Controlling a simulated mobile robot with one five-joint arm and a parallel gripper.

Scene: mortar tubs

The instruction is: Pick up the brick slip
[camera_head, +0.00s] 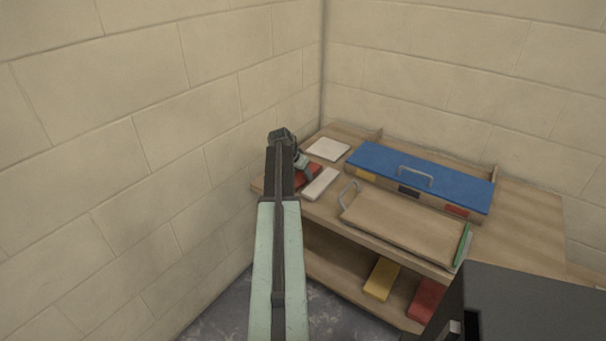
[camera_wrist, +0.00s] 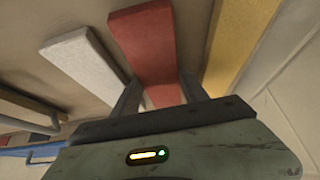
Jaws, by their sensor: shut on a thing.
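The brick slip (camera_head: 313,170) is a flat red piece at the left end of the wooden bench top, partly hidden behind my arm in the head view. In the wrist view the red brick slip (camera_wrist: 146,45) runs up from between my fingers. My gripper (camera_wrist: 161,88) has one finger on each side of it and is shut on it. In the head view my gripper (camera_head: 304,164) is over the slip, mostly hidden by my arm. I cannot tell whether the slip is clear of the bench top.
A white slip (camera_head: 320,184) lies close beside the red one; a yellow slip (camera_wrist: 238,42) lies on its other side. A white square tile (camera_head: 327,149), a blue-lidded box (camera_head: 420,175) and a handled wooden board (camera_head: 405,224) occupy the bench. Walls close in the corner.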

